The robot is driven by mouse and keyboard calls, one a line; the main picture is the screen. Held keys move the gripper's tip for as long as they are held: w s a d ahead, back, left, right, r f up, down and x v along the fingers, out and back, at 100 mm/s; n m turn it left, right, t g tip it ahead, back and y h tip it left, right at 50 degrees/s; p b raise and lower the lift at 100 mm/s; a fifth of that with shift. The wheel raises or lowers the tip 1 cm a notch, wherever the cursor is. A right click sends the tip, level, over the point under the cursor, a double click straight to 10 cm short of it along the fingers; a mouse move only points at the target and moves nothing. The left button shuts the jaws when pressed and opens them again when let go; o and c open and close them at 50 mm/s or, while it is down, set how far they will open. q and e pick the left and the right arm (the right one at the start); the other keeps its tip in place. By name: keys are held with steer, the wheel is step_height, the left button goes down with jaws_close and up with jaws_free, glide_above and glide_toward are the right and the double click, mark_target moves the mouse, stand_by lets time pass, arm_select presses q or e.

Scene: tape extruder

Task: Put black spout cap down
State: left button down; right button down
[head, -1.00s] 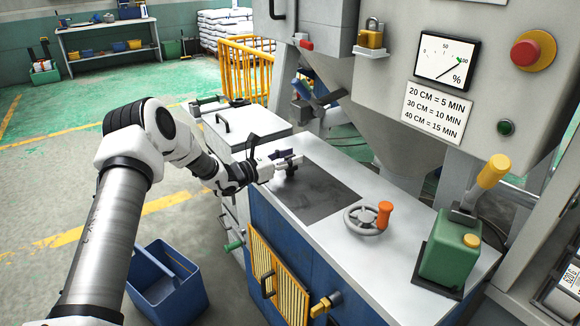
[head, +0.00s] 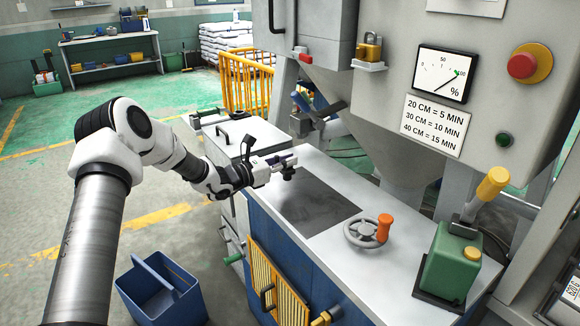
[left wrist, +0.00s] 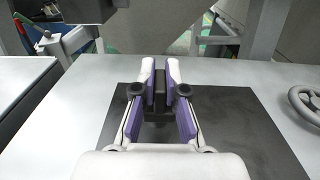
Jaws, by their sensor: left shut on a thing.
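My left gripper (head: 284,162) is shut on the black spout cap (head: 289,174), a small dark piece below the fingertips. In the left wrist view the cap (left wrist: 158,103) shows between the purple-padded fingers of the gripper (left wrist: 161,75), upright over the dark mat (left wrist: 225,140). In the head view it is near the far left part of the mat (head: 325,205), on the machine's pale top. Whether the cap touches the mat is hard to tell. My right gripper is out of view.
A grey handwheel with an orange knob (head: 386,219) and a green can (head: 447,265) stand to the right on the top. A grey hopper (head: 400,150) rises behind. A blue bin (head: 160,290) is on the floor. The mat's middle is clear.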

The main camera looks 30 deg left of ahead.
arm_select(q)
steer(key=s+r+p, duration=0.1)
steer(key=s+p, duration=0.3)
steer(key=s, duration=1)
steer(key=shift+s+d+r+p, duration=0.2)
steer(key=shift+s+p, duration=0.1)
steer(key=shift+p, duration=0.05)
